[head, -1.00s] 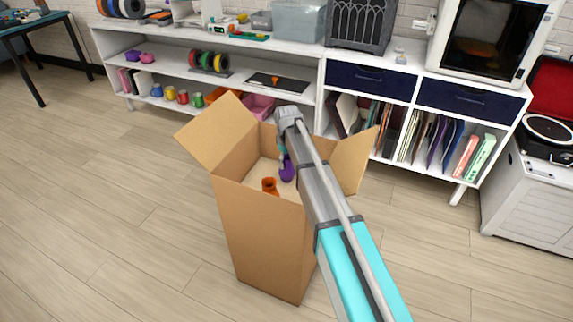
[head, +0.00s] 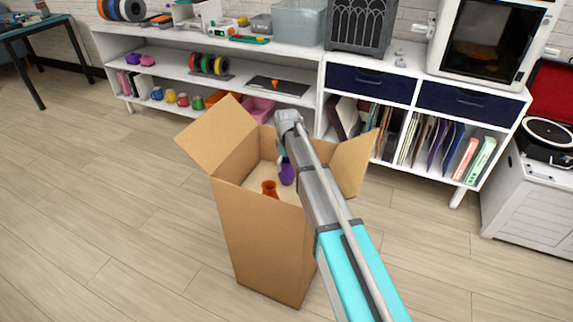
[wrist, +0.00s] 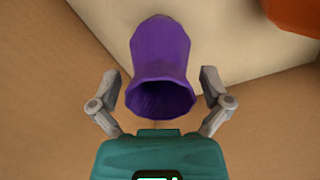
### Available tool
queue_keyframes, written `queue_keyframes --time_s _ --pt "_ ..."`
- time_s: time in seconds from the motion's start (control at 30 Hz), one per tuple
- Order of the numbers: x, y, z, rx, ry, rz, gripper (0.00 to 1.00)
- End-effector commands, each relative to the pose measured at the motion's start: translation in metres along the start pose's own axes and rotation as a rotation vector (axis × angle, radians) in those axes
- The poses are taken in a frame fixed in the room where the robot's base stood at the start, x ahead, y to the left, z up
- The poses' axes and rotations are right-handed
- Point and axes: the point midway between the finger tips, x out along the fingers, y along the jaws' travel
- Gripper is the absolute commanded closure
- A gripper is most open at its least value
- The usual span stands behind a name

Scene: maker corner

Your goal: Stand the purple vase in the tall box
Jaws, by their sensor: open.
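The purple vase (head: 287,172) is inside the tall cardboard box (head: 262,235), near an inner wall and beside an orange vase (head: 269,188). In the wrist view the purple vase (wrist: 160,65) has its open mouth toward me, its body reaching away toward the pale box floor. My gripper (wrist: 160,78) is open, with one finger on each side of the vase and a visible gap to both. In the head view my arm reaches over the box rim and hides part of its right side; the fingers are mostly hidden there. The vase's base is hard to make out.
The box flaps stand open to the left and right (head: 352,163). The orange vase shows at the wrist view's top right corner (wrist: 292,14). A white shelf unit (head: 170,70) stands behind the box. The wooden floor (head: 110,220) to the left is clear.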

Motion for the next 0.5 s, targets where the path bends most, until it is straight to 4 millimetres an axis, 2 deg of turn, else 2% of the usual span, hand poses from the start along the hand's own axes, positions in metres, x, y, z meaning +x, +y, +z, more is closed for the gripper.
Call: queue_keyframes --time_s 0.27,0.5 --pt "-0.009 0.000 0.000 0.000 0.000 0.000 0.02" --pt "-0.026 0.000 0.000 0.000 0.000 0.000 0.02"
